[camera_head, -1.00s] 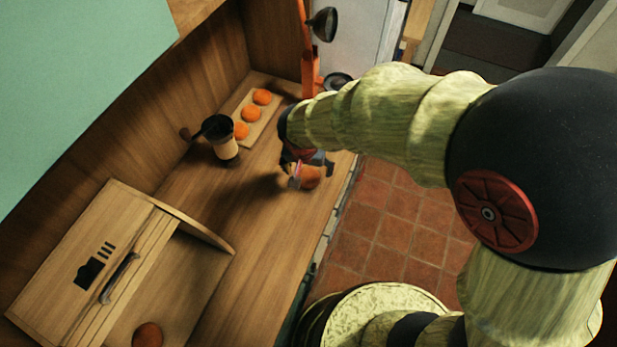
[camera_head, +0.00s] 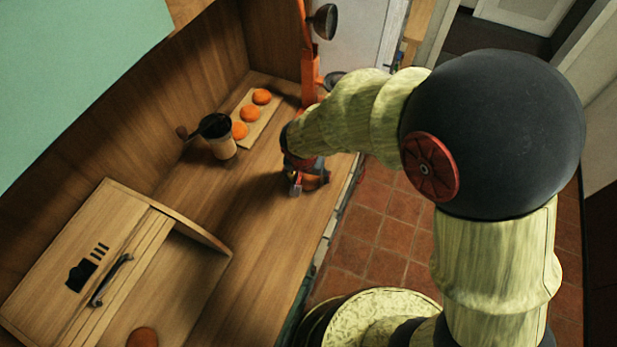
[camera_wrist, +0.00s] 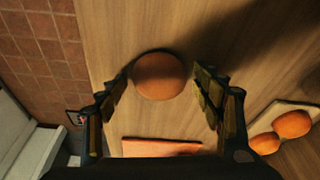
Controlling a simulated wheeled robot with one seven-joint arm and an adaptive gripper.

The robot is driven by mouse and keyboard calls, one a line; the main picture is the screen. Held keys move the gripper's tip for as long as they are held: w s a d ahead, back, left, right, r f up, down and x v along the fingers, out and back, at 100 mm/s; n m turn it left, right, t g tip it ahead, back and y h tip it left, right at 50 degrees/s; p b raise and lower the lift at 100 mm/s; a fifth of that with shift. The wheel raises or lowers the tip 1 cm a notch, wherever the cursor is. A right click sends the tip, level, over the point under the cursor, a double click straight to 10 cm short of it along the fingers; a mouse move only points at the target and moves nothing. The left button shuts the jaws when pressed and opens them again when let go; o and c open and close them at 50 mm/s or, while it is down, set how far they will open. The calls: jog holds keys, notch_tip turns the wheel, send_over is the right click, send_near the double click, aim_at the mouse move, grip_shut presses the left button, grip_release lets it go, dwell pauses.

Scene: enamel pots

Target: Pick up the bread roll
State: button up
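A round orange-brown bread roll (camera_wrist: 158,76) rests on the wooden counter. In the wrist view it lies between the tips of my gripper's two fingers (camera_wrist: 161,84), with a gap on each side. My gripper is open and holds nothing. In the head view my gripper (camera_head: 297,184) is low over the counter near its right edge. It hides most of the bread roll (camera_head: 317,181) there.
Several orange rolls (camera_head: 250,113) lie on a board (camera_head: 269,79) at the back. A cup-like container with a dark top (camera_head: 222,145) stands left of my gripper. A wooden bread box (camera_head: 60,262) with another roll (camera_head: 142,338) stands in front. An orange stand (camera_head: 309,75) rises behind.

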jog(key=c, duration=0.9)
jog(key=shift+c, duration=0.2)
